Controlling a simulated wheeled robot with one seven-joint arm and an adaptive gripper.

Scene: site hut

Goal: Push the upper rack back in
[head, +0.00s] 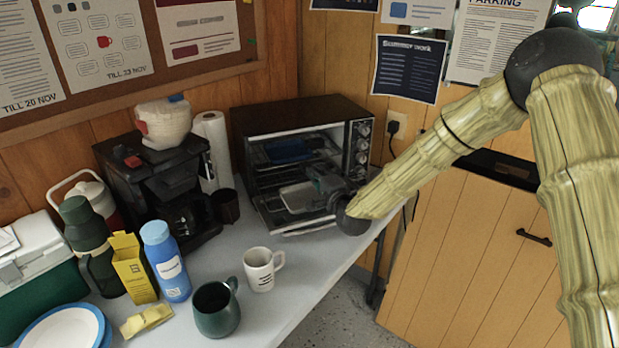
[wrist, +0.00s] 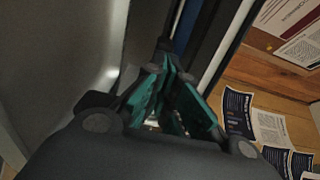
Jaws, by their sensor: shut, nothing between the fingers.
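The toaster oven (head: 262,122) stands on the worktop with its front open. Inside, at the upper level, a dark blue flat item (head: 287,150) lies on what looks like the upper rack. Lower and nearer the front is a pale metal tray (head: 298,198); I cannot tell which rack it rests on. My gripper (head: 318,180) is at the oven's open front, by the tray's right part, with its fingers pointing inward. In the wrist view my gripper (wrist: 165,60) has its teal fingers together and empty, close to dark oven parts. Any contact with the rack is hidden.
A white mug (head: 260,270) and a dark green mug (head: 216,310) stand on the worktop in front of the oven. A black coffee maker (head: 150,185) and a paper towel roll (head: 212,140) are to its left. Wooden cabinets (head: 460,260) are at the right.

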